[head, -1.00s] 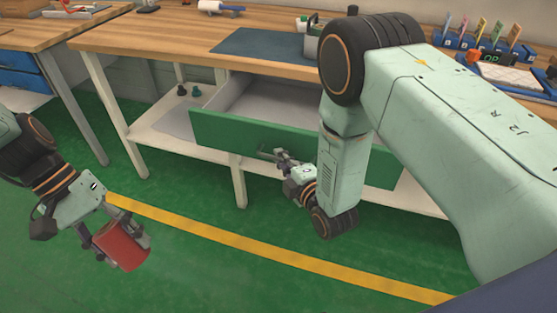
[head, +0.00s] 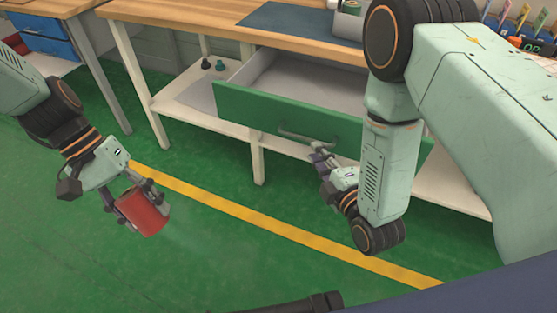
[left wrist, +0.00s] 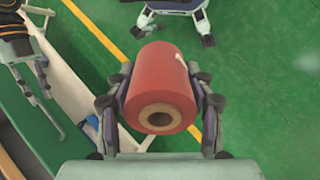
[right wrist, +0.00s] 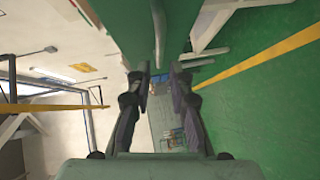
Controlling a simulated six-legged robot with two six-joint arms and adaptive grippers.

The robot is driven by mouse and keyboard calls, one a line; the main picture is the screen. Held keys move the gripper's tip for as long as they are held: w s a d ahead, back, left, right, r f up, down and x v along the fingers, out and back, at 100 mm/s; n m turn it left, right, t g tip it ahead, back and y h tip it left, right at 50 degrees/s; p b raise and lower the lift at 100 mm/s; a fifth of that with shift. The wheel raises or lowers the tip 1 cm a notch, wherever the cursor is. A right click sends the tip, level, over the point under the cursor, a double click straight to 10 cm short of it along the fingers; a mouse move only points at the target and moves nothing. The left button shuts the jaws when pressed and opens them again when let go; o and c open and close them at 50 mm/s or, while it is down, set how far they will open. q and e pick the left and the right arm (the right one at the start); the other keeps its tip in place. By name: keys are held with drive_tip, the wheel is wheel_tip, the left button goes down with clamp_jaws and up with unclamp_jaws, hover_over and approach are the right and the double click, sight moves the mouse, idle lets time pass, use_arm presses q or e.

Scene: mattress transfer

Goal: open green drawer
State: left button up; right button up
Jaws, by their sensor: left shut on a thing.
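The green drawer (head: 250,108) under the workbench stands pulled out, with its light interior showing. Its grey bar handle (head: 292,133) is on the front panel; a bar (right wrist: 158,30) that looks like this handle shows in the right wrist view. My right gripper (head: 318,152) is just in front of the panel, near the handle's right end. In the right wrist view its fingers (right wrist: 160,77) are apart with nothing between them. My left gripper (head: 142,210) is shut on a red spool (left wrist: 165,75), held above the floor well left of the drawer.
The wooden workbench (head: 190,22) stands over the drawer and has a lower shelf (head: 180,108) with small dark items. Another bench with blue drawers (head: 45,37) is at the far left. Green floor with a yellow line (head: 230,207) lies open in front.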

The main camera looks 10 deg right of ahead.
drive_tip(key=shift+v, duration=2.05)
